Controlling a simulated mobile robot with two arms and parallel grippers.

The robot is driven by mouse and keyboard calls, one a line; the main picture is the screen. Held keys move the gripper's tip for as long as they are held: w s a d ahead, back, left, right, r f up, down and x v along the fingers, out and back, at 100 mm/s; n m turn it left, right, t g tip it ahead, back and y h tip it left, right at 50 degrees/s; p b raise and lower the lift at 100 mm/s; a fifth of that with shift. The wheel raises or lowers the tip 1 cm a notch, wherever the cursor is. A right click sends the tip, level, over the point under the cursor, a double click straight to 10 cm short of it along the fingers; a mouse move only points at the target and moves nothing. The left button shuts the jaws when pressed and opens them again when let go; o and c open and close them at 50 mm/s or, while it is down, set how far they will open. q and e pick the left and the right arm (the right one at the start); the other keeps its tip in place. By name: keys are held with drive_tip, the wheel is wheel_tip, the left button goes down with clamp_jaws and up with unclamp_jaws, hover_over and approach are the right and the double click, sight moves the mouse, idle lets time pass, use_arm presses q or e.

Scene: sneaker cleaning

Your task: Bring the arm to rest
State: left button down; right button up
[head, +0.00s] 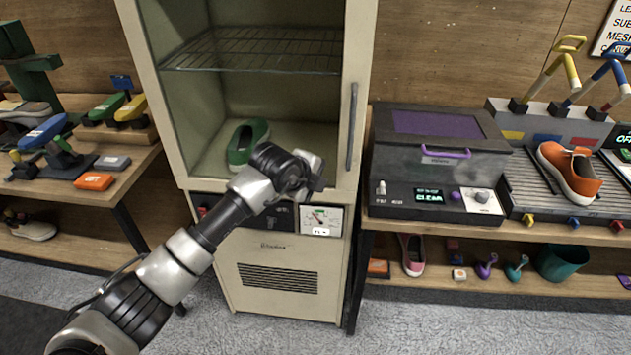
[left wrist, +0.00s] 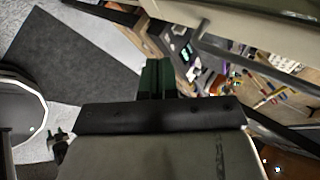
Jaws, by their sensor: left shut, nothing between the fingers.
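My left arm reaches in from the lower left in the head view. My left gripper (head: 312,182) is in front of the tall cream cabinet (head: 290,255), near the lower edge of its upper chamber. In the left wrist view the dark green fingers (left wrist: 157,78) of the left gripper are together, with nothing between them. A green shoe (head: 240,145) sits on the cabinet's chamber floor, behind and left of the gripper. The right gripper does not show in the head view.
The cabinet has a vertical handle (head: 352,125) and a wire rack (head: 255,52). On the right, a purple-lidded machine (head: 440,160) reads CLEAR, and an orange shoe (head: 572,172) rests on a grooved tray. A shelf with brushes (head: 105,108) stands left. Grey floor (head: 195,325) is open in front.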

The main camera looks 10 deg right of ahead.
use_arm(q)
drive_tip(key=s+a+f+n+g+h, duration=0.1)
drive_tip(key=s+f+n+h, duration=0.15)
drive_tip(key=f, duration=0.55)
drive_tip(key=s+f+n+h, duration=0.2)
drive_tip(key=s+f+h, duration=0.2)
drive_tip(key=f, duration=0.3)
drive_tip(key=s+a+f+n+t+y, duration=0.25)
drive_tip(key=a+f+n, duration=0.2)
drive_tip(key=f, duration=0.35)
drive_tip(key=s+a+f+n+t+y, duration=0.1)
drive_tip(key=s+a+f+n, duration=0.3)
drive_tip(key=f, duration=0.3)
drive_tip(key=s+a+f+n+t+y, duration=0.1)
drive_tip(key=s+a+f+n+y, duration=0.15)
drive_tip(key=a+f, duration=0.45)
drive_tip(key=s+a+f+n+g+y, duration=0.2)
drive_tip(key=s+a+f+n+y, duration=0.15)
drive_tip(key=s+f, duration=0.5)
drive_tip(key=s+a+f+n+g+y, duration=0.2)
drive_tip(key=s+a+f, duration=0.35)
drive_tip(key=s, duration=0.65)
drive_tip(key=s+a+f+n+g, duration=0.1)
drive_tip(key=s+a+f+g, duration=0.1)
drive_tip(key=s, duration=0.8)
drive_tip(key=s+a+f+n+g+y, duration=0.1)
drive_tip(key=s+a+f+n+g, duration=0.1)
drive_tip(key=s, duration=0.8)
drive_tip(key=shift+f+g, duration=0.65)
drive_tip(key=shift+f, duration=0.05)
